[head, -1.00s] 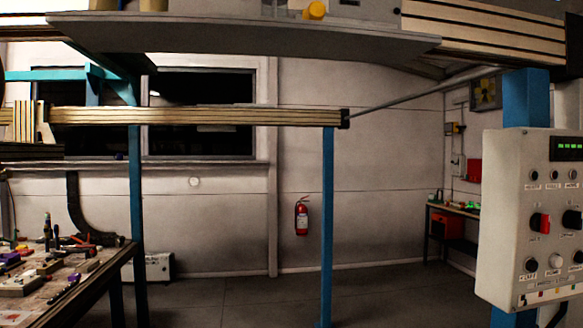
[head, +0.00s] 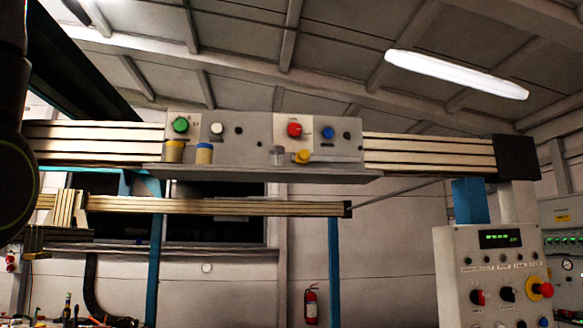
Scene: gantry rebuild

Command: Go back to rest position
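Neither gripper shows in the head view. A dark rounded part at the left edge seems to be a link of my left arm; its gripper is out of the picture. My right arm is not visible. Ahead, a grey panel with a shelf (head: 262,173) is mounted on a striped beam (head: 430,150). The panel carries a green button (head: 180,125), a white button (head: 217,129), a red button (head: 294,129) and a blue button (head: 327,132).
A control cabinet (head: 460,262) with a red knob (head: 543,290) stands at the right. A lower beam (head: 230,207) and a blue post (head: 335,270) lie behind the shelf. A fire extinguisher (head: 311,304) hangs on the back wall. Tools show at the lower left.

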